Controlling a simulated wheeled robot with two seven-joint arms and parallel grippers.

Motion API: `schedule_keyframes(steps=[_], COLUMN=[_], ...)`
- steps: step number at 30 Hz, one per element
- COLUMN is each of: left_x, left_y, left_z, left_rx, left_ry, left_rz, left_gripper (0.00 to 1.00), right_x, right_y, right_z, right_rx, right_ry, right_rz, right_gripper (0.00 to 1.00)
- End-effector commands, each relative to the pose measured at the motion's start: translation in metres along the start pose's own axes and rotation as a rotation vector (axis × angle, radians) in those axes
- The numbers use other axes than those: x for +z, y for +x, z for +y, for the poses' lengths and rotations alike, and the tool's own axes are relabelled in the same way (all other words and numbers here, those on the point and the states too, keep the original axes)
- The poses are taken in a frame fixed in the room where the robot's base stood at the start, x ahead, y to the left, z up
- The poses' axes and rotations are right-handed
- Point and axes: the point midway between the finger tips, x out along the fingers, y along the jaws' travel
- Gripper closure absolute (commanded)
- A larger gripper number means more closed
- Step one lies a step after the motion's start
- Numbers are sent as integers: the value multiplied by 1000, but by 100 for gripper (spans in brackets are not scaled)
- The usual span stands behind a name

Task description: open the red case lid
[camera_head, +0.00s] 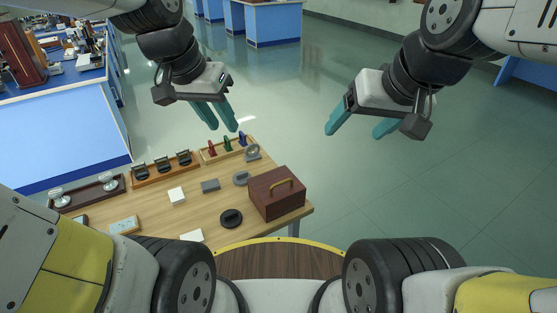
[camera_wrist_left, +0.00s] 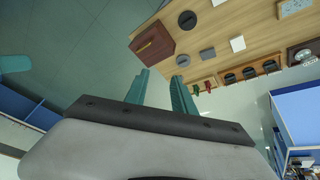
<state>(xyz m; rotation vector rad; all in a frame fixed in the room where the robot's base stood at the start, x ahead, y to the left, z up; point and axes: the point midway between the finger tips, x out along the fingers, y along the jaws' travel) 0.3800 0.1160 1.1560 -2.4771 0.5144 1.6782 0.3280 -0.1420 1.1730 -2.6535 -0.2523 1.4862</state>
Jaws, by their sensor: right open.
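The red case (camera_head: 277,200) is a dark red-brown box with a tan handle on top. It stands closed at the right end of the wooden table and also shows in the left wrist view (camera_wrist_left: 152,41). My left gripper (camera_head: 222,117) hangs in the air beyond the table's far edge, up and left of the case in the head view. Its two teal fingers are apart with nothing between them; they also show in the left wrist view (camera_wrist_left: 160,82). My right gripper (camera_head: 355,130) is open and empty in the air, up and right of the case.
The wooden table (camera_head: 150,215) also bears a dark round disc (camera_head: 231,218), a grey block (camera_head: 210,185), white blocks, and a rack with red, green and blue pieces (camera_head: 228,145). Blue benches stand behind. The floor right of the table is clear.

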Motion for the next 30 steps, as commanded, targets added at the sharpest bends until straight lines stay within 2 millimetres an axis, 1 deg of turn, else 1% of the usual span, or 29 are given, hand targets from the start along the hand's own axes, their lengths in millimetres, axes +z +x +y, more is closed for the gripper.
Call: schedule_keyframes(steps=[1, 3, 5, 8, 9, 11, 12, 16, 19, 25, 30], left_x=[-11, -24, -34, -47, -51, -56, -58, -61, -61, -57, -44], left_y=[15, 34, 52, 86, 100, 121, 135, 173, 192, 210, 230], left_z=[3, 7, 11, 19, 23, 28, 32, 42, 47, 51, 52], left_rx=[18, 41, 62, 99, 114, 137, 152, 193, 215, 230, 231], left_ry=[57, 136, 205, 319, 365, 431, 472, 582, 635, 672, 669], left_rz=[-52, -112, -161, -245, -277, -323, -353, -428, -464, -488, -490], left_gripper=[69, 69, 69, 69, 69, 69, 69, 69, 69, 69, 69], right_x=[0, 0, 0, 0, 0, 0, 0, 0, 0, 0, 0], right_y=[0, 0, 0, 0, 0, 0, 0, 0, 0, 0, 0], right_z=[0, 0, 0, 0, 0, 0, 0, 0, 0, 0, 0], right_rx=[0, 0, 0, 0, 0, 0, 0, 0, 0, 0, 0], right_ry=[0, 0, 0, 0, 0, 0, 0, 0, 0, 0, 0], right_rz=[0, 0, 0, 0, 0, 0, 0, 0, 0, 0, 0], right_gripper=[23, 23, 23, 23, 23, 23, 23, 23, 23, 23, 23])
